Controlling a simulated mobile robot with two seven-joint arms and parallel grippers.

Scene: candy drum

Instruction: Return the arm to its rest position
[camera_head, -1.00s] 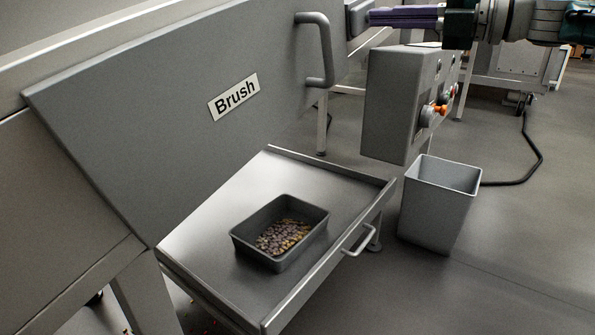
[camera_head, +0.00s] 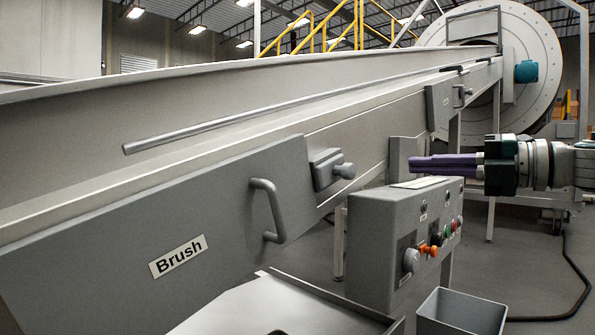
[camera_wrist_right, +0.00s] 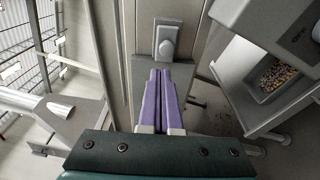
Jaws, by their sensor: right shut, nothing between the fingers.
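My right gripper (camera_head: 413,164) comes in from the right in the head view, with its purple fingers together and nothing between them. It hangs in the air above the control box (camera_head: 404,243), in front of the conveyor's side. In the right wrist view the purple fingers (camera_wrist_right: 160,80) lie side by side, pointing toward a grey latch knob (camera_wrist_right: 167,45) on the conveyor wall; I cannot tell whether they touch it. The latch also shows in the head view (camera_head: 330,169). My left gripper is out of view.
The Brush panel (camera_head: 215,230) with its handle (camera_head: 268,208) is at the lower left. A grey bin (camera_head: 462,312) stands below the control box. The wrist view shows a tray of candies (camera_wrist_right: 277,78) at right. A large drum (camera_head: 535,60) stands at the back right.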

